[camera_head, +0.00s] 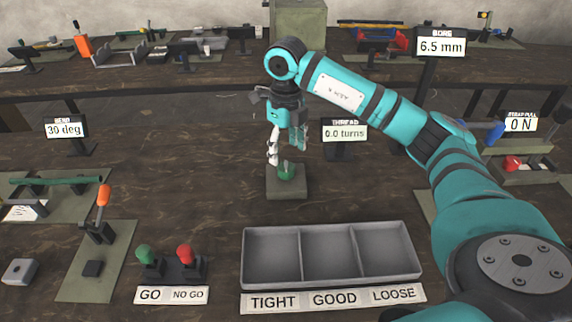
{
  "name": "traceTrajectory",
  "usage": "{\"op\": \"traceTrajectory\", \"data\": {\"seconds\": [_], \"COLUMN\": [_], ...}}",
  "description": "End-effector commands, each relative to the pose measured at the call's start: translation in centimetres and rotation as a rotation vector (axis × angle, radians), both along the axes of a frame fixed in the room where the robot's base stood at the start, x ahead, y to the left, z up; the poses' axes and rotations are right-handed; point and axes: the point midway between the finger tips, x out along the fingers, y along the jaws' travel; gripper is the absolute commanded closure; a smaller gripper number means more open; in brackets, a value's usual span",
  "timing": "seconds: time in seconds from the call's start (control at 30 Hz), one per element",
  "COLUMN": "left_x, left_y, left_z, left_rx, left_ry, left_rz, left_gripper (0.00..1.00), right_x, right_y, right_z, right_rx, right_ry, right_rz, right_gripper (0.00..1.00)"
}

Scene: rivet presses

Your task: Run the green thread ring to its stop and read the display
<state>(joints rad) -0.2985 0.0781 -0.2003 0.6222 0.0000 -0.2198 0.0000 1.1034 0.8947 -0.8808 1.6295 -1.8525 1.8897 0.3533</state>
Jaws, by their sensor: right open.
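The green thread ring (286,172) sits on a grey-green block (288,186) in the middle of the table. My right gripper (286,158) points down just above the ring, with its fingers apart. I cannot tell whether a fingertip touches the ring. The thread display (344,133) behind it, to the right, reads 0.0 turns. My left gripper does not show.
A grey tray (243,257) with three compartments labelled TIGHT, GOOD and LOOSE lies in front. Green and red GO and NO GO knobs (184,253) stand left of it. An orange-handled lever (103,196) stands further left. My right arm covers the right side.

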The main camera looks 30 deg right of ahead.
Motion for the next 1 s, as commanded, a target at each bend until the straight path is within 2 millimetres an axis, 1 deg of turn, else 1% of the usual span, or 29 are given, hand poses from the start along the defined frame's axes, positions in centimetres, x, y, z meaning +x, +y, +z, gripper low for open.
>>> {"op": "traceTrajectory", "data": {"seconds": [0.03,0.1,0.2,0.3,0.43,0.7,0.77,1.0], "left_x": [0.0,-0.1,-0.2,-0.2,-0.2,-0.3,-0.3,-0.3], "left_y": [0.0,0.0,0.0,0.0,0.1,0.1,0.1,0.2], "left_z": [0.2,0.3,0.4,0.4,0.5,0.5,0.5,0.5], "left_rx": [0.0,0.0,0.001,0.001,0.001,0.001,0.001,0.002], "left_ry": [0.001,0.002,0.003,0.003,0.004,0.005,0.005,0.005], "left_rz": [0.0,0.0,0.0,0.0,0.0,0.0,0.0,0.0], "left_gripper": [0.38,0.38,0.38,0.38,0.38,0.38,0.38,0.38], "right_x": [-0.1,-0.1,-0.1,0.0,0.0,0.0,0.0,0.0], "right_y": [0.0,0.0,0.0,0.0,0.0,0.0,0.0,0.0], "right_z": [-1.1,-2.4,-3.9,-4.9,-5.7,-5.8,-5.8,-5.8], "right_rx": [0.0,0.0,0.0,0.0,0.0,0.0,0.0,0.0], "right_ry": [0.004,0.004,0.003,0.001,0.001,-0.001,-0.001,-0.001], "right_rz": [-0.001,0.0,0.0,0.0,0.0,0.0,0.0,0.0], "right_gripper": [0.35,0.35,0.35,0.35,0.35,0.35,0.42,0.73]}}
